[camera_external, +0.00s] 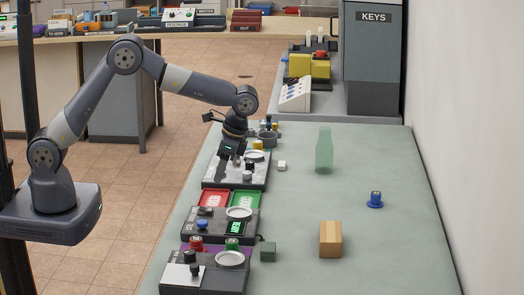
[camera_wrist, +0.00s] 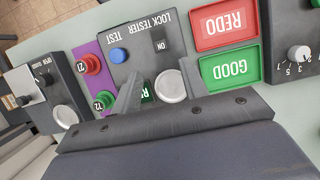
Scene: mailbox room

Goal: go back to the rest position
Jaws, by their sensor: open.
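My arm reaches out over the left edge of the grey-green table (camera_external: 300,215). My gripper (camera_external: 230,160) points down above the dark device with a pale round dish at the table's left side. In the wrist view my gripper (camera_wrist: 160,88) shows two dark fingers set apart, with nothing held between them. Behind the fingers in that view lies the lock tester (camera_wrist: 130,68), with a blue button, an ON switch and a round pale dish. The fingers hide part of its green display.
Red REDO (camera_wrist: 225,25) and green GOOD (camera_wrist: 230,68) trays lie beside the tester. A grey KEYS cabinet (camera_external: 374,65) stands behind. The table's middle is mostly clear.

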